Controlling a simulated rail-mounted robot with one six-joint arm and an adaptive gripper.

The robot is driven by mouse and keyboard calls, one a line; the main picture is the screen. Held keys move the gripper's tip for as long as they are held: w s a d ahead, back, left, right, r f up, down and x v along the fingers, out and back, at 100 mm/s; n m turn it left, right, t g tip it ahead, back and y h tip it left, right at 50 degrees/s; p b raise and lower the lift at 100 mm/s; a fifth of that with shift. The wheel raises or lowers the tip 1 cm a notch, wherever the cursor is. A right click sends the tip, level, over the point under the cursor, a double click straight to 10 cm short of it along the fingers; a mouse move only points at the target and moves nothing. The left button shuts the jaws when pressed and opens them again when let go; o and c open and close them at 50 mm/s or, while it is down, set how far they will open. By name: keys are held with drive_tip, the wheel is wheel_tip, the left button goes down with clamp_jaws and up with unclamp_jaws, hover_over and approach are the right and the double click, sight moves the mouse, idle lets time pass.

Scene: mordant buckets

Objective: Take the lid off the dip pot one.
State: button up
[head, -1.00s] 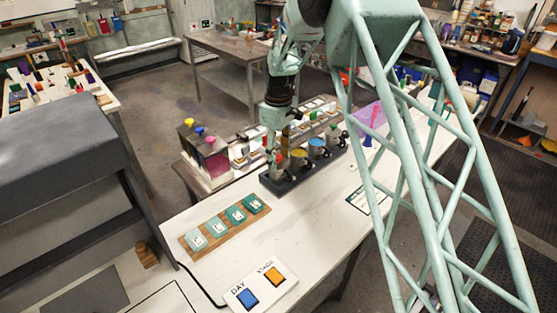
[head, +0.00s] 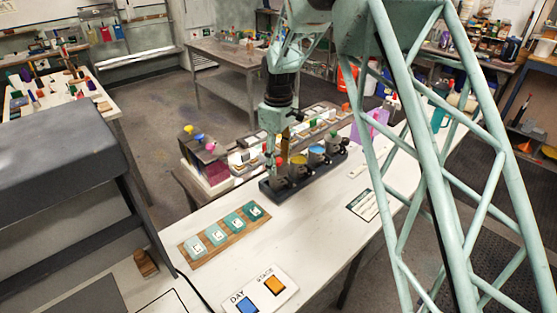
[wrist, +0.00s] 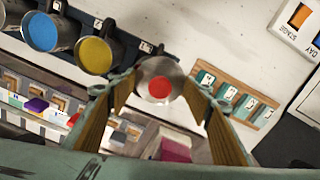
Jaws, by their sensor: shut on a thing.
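My gripper (wrist: 160,88) is shut on a round grey metal lid (wrist: 146,75) with a red knob at its centre. In the head view my gripper (head: 273,163) is at the near-left end of a dark rack (head: 283,193), where dip pot one (head: 281,183) stands. I cannot tell whether the lid still touches the pot. A pot with a yellow top (wrist: 97,54) and one with a blue top (wrist: 42,32) stand along the same rack; they also show in the head view as yellow (head: 298,159) and blue (head: 317,149).
A wooden board (head: 185,249) with several teal tiles lies nearer on the white bench. A white panel (head: 258,293) has DAY and STAGE buttons. Sample shelves and a box (head: 207,170) stand behind the rack.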

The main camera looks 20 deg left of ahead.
drive_tip(key=s+d+r+b, duration=0.1)
drive_tip(key=s+d, duration=0.3)
drive_tip(key=s, duration=0.8)
drive_tip(key=shift+s, duration=0.15)
drive_tip(key=shift+d+r, duration=0.1)
idle(0.4)
